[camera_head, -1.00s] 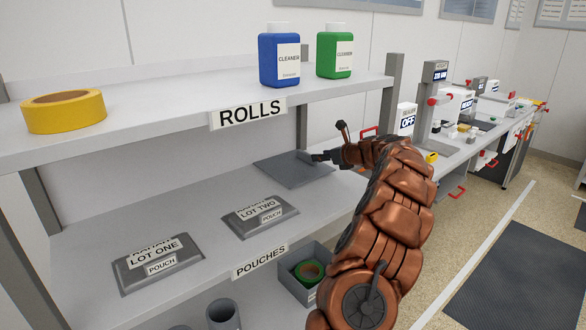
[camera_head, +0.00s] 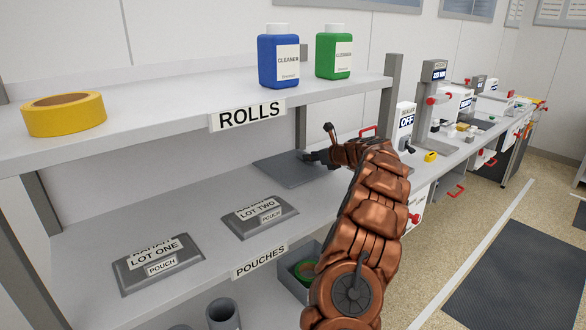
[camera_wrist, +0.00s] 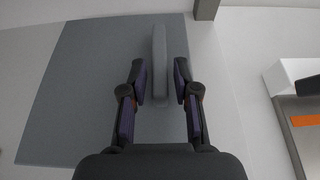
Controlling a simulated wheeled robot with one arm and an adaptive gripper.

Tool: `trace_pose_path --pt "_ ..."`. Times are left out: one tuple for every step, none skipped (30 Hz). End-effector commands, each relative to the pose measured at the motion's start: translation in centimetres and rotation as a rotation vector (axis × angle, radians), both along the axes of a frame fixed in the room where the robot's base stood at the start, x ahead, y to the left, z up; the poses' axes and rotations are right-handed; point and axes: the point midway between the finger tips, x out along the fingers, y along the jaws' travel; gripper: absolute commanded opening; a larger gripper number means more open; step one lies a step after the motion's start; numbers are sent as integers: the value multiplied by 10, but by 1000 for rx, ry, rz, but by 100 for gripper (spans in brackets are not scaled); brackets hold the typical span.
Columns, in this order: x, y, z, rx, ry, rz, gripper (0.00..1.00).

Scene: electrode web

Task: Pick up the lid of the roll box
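The lid, a flat grey square plate (camera_head: 283,172), lies on the middle shelf near its right end. In the wrist view the plate (camera_wrist: 80,90) fills the left and middle, with a raised grey bar handle (camera_wrist: 159,60) on it. My gripper (camera_head: 308,157) is low over the plate at its handle. In the wrist view my gripper (camera_wrist: 161,82) is open, with one finger on each side of the handle and a gap showing on both sides. The head view hides most of the handle behind my fingers.
A shelf post (camera_head: 386,105) stands close behind my arm. The upper shelf (camera_head: 180,112) holds yellow tape (camera_head: 64,113) and two cleaner bottles (camera_head: 279,60). Two pouch trays (camera_head: 260,216) lie to the left. An open grey box (camera_head: 290,278) with a green roll stands below.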

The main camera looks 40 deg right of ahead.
Motion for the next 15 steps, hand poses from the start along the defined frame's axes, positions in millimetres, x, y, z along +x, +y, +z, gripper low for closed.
trace_pose_path --pt "0 0 0 0 0 0 22" --pt "0 0 0 0 0 0 19" --pt "0 0 0 0 0 0 15" --pt "0 0 0 0 0 0 11" --pt "0 0 0 0 0 0 8" --pt "0 0 0 0 0 0 4" --pt "0 0 0 0 0 0 1" --pt "0 0 0 0 0 0 0" --pt "0 0 0 0 0 0 0" --pt "0 0 0 0 0 0 0" --pt "0 0 0 0 0 0 0" --pt "0 0 0 0 0 0 0" --pt "0 0 0 0 0 0 0" --pt "0 0 0 0 0 0 0" --pt "0 0 0 0 0 0 0"
